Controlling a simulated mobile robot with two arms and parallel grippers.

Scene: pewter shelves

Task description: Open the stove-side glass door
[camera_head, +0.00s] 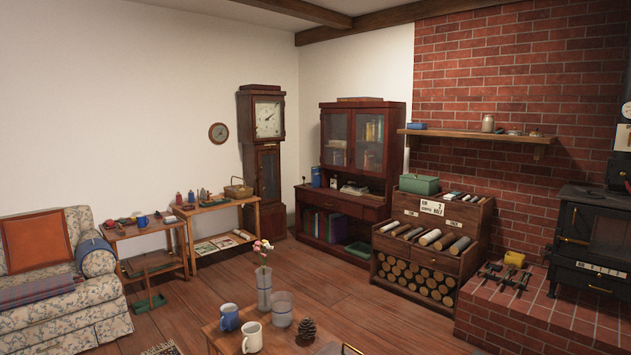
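A dark wood cabinet (352,112) with two glass doors stands against the back wall, left of the brick wall. Its right glass door (369,158), on the side towards the black stove (590,240), looks shut, with books showing behind the glass. The left glass door (335,157) also looks shut. The door handles are too small to make out. Neither of my grippers is in view.
A wood rack (431,262) with logs and a green box (419,184) stands right of the cabinet, partly before it. A low table (222,342) with mugs and vases is in front. Wooden floor (318,268) lies open between. A brick hearth (500,318) is at right.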

